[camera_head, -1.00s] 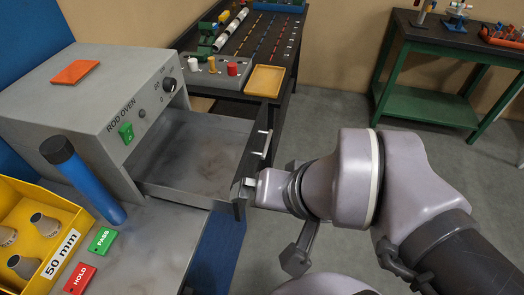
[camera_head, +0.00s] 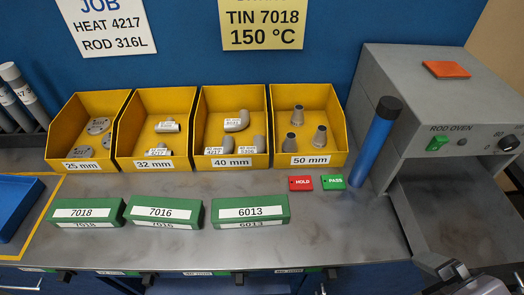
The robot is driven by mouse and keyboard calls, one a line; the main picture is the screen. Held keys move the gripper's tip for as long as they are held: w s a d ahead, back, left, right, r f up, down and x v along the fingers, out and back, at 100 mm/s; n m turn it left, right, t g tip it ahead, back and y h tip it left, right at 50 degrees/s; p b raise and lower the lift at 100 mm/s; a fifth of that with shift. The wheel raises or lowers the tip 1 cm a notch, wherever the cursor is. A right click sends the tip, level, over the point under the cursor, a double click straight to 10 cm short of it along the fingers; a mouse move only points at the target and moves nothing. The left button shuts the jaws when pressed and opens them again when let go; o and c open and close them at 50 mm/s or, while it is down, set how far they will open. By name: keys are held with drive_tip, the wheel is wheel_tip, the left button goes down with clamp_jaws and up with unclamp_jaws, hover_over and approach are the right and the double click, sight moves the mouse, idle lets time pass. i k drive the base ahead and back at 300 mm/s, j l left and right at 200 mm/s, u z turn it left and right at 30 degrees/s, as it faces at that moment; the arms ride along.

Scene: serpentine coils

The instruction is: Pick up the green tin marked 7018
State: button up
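The green tin marked 7018 (camera_head: 88,213) lies on the grey bench top at the front left, its white label up and facing me. Two similar green tins lie in a row to its right, marked 7016 (camera_head: 161,214) and 6013 (camera_head: 250,211). Part of my gripper (camera_head: 455,272) shows at the bottom right edge, by the front of the open oven drawer (camera_head: 448,212), far to the right of the tins. Its fingers are not clear, so I cannot tell if it is open or shut.
Yellow bins (camera_head: 222,130) with fittings stand behind the tins. A red HOLD tag (camera_head: 301,183), a green PASS tag (camera_head: 333,182) and a blue tube (camera_head: 374,148) are to the right, beside the rod oven (camera_head: 420,90). A blue tray (camera_head: 14,205) is at left.

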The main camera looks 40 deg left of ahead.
sight(87, 212)
drive_tip(key=u, duration=3.15)
drive_tip(key=i+j+z, duration=0.5)
drive_tip(key=i+j, duration=0.15)
drive_tip(key=i+j+z, duration=0.3)
drive_tip(key=j, duration=0.15)
drive_tip(key=i+j+z, duration=0.25)
drive_tip(key=j, duration=0.25)
